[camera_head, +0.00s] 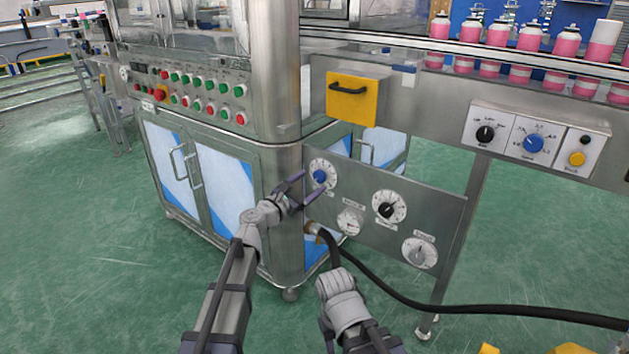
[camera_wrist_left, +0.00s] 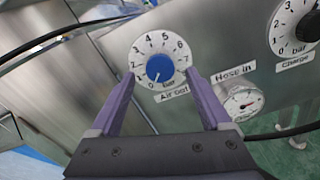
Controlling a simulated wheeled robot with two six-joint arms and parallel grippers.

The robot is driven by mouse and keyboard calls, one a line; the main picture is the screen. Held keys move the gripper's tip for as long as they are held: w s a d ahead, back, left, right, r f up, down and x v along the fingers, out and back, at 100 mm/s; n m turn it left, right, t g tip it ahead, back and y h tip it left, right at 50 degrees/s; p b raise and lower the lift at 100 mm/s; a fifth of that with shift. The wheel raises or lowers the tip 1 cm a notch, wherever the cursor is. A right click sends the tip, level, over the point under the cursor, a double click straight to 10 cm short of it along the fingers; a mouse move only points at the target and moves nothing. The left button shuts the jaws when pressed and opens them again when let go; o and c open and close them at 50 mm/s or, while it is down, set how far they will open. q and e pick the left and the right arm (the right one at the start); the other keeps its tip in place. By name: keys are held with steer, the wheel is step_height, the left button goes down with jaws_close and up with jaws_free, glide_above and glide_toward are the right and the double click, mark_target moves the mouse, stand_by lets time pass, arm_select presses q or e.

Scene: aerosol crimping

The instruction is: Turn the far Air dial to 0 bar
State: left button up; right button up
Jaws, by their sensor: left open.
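The far Air dial (camera_head: 320,176) is a white round scale with a blue knob on the steel panel below the machine. It also shows in the left wrist view (camera_wrist_left: 160,67), with its label partly readable and numbers up to 7. The white mark on its knob seems to point down, near the 0. My left gripper (camera_head: 313,183) is open at the dial. In the left wrist view its purple fingers (camera_wrist_left: 160,74) stand on either side of the knob, with gaps on both sides. My right arm shows at the bottom middle in the head view; its fingers do not show.
The panel also carries a Charge dial with a black knob (camera_head: 387,208), a small Hose in gauge (camera_head: 350,222) and a grey-knobbed dial (camera_head: 419,252). A black hose (camera_head: 450,309) runs right from beneath the gauge. Another blue knob (camera_head: 534,143) sits higher at right.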

arm_select(q)
steer(key=v, duration=0.4)
steer(key=shift+s+a, duration=0.1)
steer(key=shift+s, duration=0.05)
